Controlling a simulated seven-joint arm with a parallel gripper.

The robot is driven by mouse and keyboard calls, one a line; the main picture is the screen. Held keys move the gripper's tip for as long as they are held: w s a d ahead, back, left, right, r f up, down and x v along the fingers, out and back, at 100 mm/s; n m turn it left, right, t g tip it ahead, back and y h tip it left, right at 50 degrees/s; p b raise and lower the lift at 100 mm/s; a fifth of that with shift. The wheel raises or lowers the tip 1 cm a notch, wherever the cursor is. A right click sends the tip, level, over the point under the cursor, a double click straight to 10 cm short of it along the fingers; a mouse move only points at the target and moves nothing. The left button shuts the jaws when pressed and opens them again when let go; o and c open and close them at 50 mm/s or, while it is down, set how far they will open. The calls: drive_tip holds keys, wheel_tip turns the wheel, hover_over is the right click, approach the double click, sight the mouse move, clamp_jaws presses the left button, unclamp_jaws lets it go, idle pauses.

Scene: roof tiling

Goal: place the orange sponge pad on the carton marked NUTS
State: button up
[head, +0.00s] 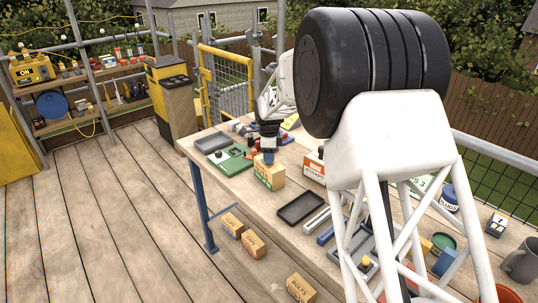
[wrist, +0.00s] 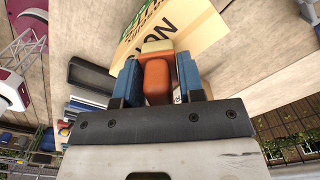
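My gripper (head: 268,156) points down just above a tan carton (head: 270,175) on the workbench. In the wrist view its blue fingers stand either side of an orange block with a pale end, which looks like the orange sponge pad (wrist: 157,82). The pad appears held between them; in the head view the gripper mostly hides it. The carton also shows in the wrist view (wrist: 195,30), beyond the fingertips, with green and dark lettering partly covered. I cannot read its full marking. Whether the pad touches the carton's top is not clear.
A white-and-red STRAPS carton (head: 314,168) stands right of the tan carton. A black tray (head: 300,208) lies in front, a green case (head: 235,160) to the left. The workbench (head: 265,205) has some bare wood near its front edge. Several cartons, one marked BOLTS (head: 301,289), sit on the floor.

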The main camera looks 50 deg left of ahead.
drive_tip(key=o, duration=0.4)
drive_tip(key=shift+c, duration=0.2)
drive_tip(key=shift+r, duration=0.1)
wheel_tip(320, 180, up, 12)
drive_tip(key=shift+r, duration=0.1)
idle(0.4)
idle(0.7)
